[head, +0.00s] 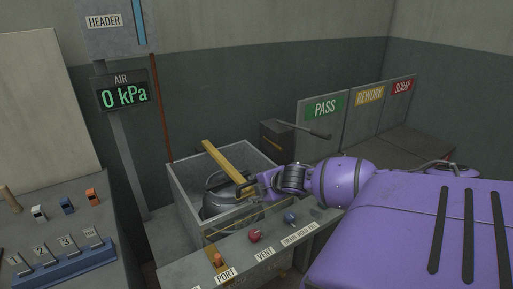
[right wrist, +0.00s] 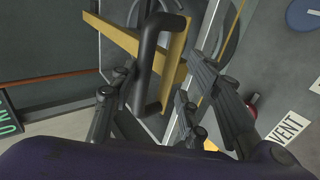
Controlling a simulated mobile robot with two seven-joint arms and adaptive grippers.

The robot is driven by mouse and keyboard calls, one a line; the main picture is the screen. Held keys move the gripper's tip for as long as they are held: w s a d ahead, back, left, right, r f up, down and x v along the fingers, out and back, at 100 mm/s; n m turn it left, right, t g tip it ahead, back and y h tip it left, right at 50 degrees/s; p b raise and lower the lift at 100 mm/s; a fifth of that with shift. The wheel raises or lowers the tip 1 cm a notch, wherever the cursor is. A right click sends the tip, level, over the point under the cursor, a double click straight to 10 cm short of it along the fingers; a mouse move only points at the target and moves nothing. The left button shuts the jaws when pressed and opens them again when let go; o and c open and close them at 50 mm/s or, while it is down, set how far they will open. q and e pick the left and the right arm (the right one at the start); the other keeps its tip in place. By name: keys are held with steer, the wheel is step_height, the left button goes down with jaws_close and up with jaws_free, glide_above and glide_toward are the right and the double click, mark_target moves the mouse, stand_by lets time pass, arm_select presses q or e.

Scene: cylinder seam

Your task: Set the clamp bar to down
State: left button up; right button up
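A yellow bar (head: 228,163), which looks like the clamp bar, runs slantwise over the open grey tank (head: 186,200). I cannot tell its exact height over the rim. A grey rounded cylinder (head: 214,204) sits inside the tank under it. My right gripper (head: 246,188) is at the near end of the bar. In the right wrist view, the gripper (right wrist: 165,95) is open, its dark fingers spread on both sides of a black handle (right wrist: 152,62). The handle lies in front of yellow bar parts (right wrist: 123,37); visible contact with the fingers is unclear. My left gripper is out of view.
The front panel has an orange knob (head: 218,259), a red knob (head: 254,236) and a blue knob (head: 290,217). A dark box with a lever (head: 312,131) stands behind the tank. The air display (head: 124,95) reads 0 kPa. A switch console (head: 68,262) is at left.

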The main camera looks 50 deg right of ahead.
steer(key=shift+s+f, duration=0.25)
steer(key=shift+f, duration=0.1)
steer(key=v, duration=1.2)
steer(key=shift+w+r, duration=0.25)
steer(key=shift+r, duration=0.15)
steer(key=shift+w, duration=0.1)
